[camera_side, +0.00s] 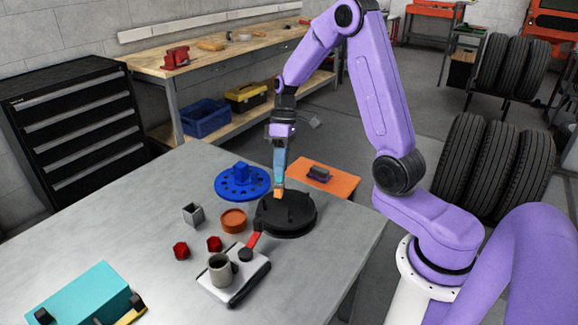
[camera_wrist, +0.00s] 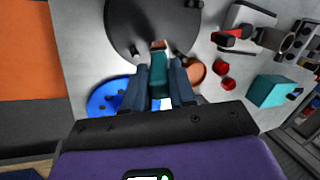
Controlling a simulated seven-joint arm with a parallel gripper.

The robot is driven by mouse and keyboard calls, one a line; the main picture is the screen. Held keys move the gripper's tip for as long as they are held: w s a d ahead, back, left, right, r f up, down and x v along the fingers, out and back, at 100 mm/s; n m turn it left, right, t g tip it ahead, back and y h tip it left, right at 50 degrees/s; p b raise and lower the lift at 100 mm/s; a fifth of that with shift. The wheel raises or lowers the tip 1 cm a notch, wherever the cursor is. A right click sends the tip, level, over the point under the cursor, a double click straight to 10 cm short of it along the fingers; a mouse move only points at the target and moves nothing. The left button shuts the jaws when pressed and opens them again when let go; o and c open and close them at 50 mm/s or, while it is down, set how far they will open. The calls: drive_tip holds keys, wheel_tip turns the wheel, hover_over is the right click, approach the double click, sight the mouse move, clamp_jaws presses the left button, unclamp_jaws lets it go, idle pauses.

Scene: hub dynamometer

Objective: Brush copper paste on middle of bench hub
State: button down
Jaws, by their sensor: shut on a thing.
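A round black hub (camera_side: 287,216) with short upright studs lies on the grey table; in the wrist view it is the large dark disc (camera_wrist: 140,25). My gripper (camera_side: 280,176) points down over its back left part. It is shut on a brush (camera_wrist: 158,75) with a teal handle and a copper-orange tip (camera_side: 278,193). In the wrist view the tip lies over the disc near its edge; I cannot tell whether it touches. A round orange dish (camera_side: 233,220), possibly the paste, stands left of the hub. It shows partly behind my finger in the wrist view (camera_wrist: 197,72).
A blue flanged disc (camera_side: 242,184) lies behind left. An orange mat (camera_side: 325,179) with a small dark block lies behind right. A red-handled device (camera_side: 235,275) with a grey mug, two red nuts, a small grey box and a teal box (camera_side: 88,293) stand nearer the front.

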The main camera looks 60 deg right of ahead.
drive_tip(key=shift+w+r, duration=0.2)
drive_tip(key=shift+r, duration=0.15)
drive_tip(key=shift+f, duration=0.15)
drive_tip(key=shift+r, duration=3.05)
